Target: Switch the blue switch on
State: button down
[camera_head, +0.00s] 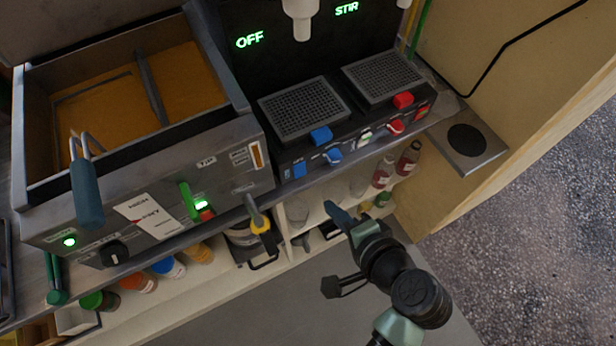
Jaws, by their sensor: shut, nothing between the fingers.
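The machine's front panel has several blue controls: a square blue switch (299,170) at the left, a blue knob (333,156) right of it, and a blue tab (321,135) at the front of the left grille. I cannot read the small labels beside them. A green display (250,40) above the left grille reads OFF. My gripper (331,206) is shut and empty. It appears below and slightly right of the blue switch, apart from it, in front of the shelf below the panel.
Red controls (396,127) sit on the panel's right half, below a display (346,9) reading STIR. A fryer-like basin (120,190) with a blue-handled basket (87,190) stands left. Bottles (408,158) and jars fill the shelf below. Floor at right is clear.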

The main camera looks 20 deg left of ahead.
aim_at(301, 170)
jog(key=x, duration=0.6)
jog(key=r+x, duration=0.1)
jog(key=x, duration=0.2)
jog(key=shift+w+a+f, duration=0.15)
jog(key=shift+w+a, duration=0.2)
jog(key=shift+a, duration=0.2)
jog(key=shift+w+a+f+p, duration=0.15)
jog(key=shift+w+a+p, duration=0.15)
jog(key=shift+w+a, duration=0.2)
jog(key=shift+a, duration=0.15)
jog(key=shift+w+r+p, duration=0.1)
jog(key=shift+r+p, duration=0.8)
jog(key=shift+p, duration=0.05)
